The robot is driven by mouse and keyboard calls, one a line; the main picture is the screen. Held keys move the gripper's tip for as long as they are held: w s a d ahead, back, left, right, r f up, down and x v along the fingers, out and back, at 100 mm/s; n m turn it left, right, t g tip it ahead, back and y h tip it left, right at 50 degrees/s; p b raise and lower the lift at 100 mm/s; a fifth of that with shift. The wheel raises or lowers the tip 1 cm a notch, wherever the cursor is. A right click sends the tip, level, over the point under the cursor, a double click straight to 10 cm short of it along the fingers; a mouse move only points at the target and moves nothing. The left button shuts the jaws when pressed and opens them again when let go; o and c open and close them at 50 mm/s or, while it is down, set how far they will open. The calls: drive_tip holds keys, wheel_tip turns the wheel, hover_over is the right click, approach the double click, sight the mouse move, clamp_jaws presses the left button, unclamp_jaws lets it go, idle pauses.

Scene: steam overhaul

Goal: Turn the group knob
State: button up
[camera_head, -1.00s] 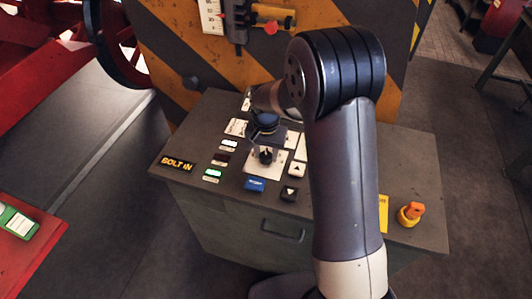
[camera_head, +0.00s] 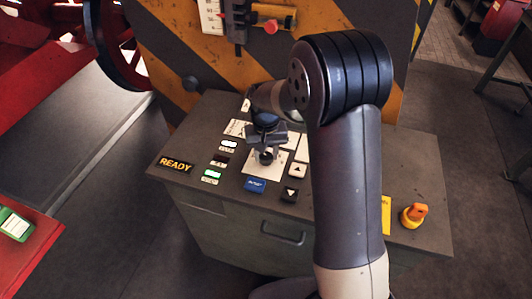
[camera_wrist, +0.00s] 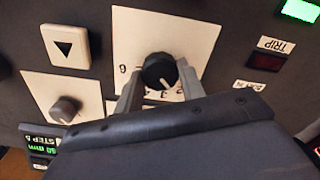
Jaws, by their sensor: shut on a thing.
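The group knob, a round black knob (camera_wrist: 158,68) with a pale pointer line, sits on a white plate (camera_wrist: 205,28) with printed numbers in the wrist view. Its pointer is near the 2 and 3; some numbers are hidden. My gripper (camera_wrist: 160,80) has its two grey fingers on either side of the knob and is shut on it. In the head view the knob (camera_head: 266,157) shows on its plate on the console top, with my gripper (camera_head: 266,146) right above and around it.
A smaller knob (camera_wrist: 65,109) is beside the plate. A striped panel (camera_head: 185,55) stands behind.

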sight(266, 156)
drive_tip(key=o, duration=1)
drive_tip(key=shift+r, duration=0.15)
wheel_tip(266, 156, up, 11)
drive_tip(key=shift+f+b, duration=0.2)
drive_tip(key=shift+b, duration=0.35)
wheel_tip(266, 156, down, 11)
drive_tip(key=shift+f+p, duration=0.1)
drive_tip(key=shift+p, duration=0.5)
drive_tip(key=shift+m, duration=0.3)
